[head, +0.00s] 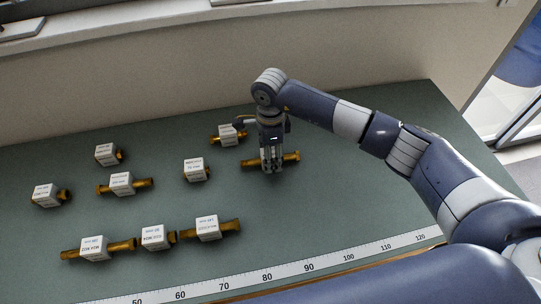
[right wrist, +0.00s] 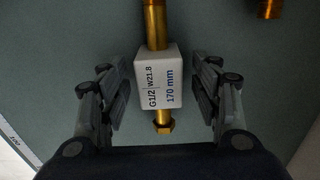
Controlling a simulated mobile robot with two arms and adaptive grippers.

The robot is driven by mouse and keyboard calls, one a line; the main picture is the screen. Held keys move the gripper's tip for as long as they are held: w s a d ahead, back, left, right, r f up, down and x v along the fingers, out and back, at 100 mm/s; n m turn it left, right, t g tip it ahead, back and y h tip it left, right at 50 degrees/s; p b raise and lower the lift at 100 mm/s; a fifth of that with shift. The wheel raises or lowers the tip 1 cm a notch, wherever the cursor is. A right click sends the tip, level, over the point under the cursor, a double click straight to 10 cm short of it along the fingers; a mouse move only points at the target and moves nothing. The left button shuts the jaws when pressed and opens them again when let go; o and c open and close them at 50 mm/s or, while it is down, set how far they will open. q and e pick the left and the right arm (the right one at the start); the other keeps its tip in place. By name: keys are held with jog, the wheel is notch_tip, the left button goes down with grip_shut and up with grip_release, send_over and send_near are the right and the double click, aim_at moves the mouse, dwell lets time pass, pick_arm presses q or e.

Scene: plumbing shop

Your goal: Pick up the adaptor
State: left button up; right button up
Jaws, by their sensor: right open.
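Several brass adaptors with white label blocks lie on the green table. My right gripper (head: 273,166) is over one adaptor (head: 291,159) at the right of the group, hiding most of it; brass ends show on both sides. In the right wrist view this adaptor (right wrist: 155,25) has a white block (right wrist: 160,80) reading "G1/2", "W21.8" and "170 mm". The block lies between the two open fingers (right wrist: 160,92) of the right gripper, with a gap on each side. My left gripper is not in view.
A nearby adaptor (head: 228,135) lies just behind and left of the right gripper; others include one with a block (head: 194,170) and one at the front (head: 208,228). A measuring strip (head: 267,291) runs along the front edge. The table's right part is clear under my arm.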

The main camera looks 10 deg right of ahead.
jog(key=c, duration=1.3)
jog(key=shift+r, duration=0.1)
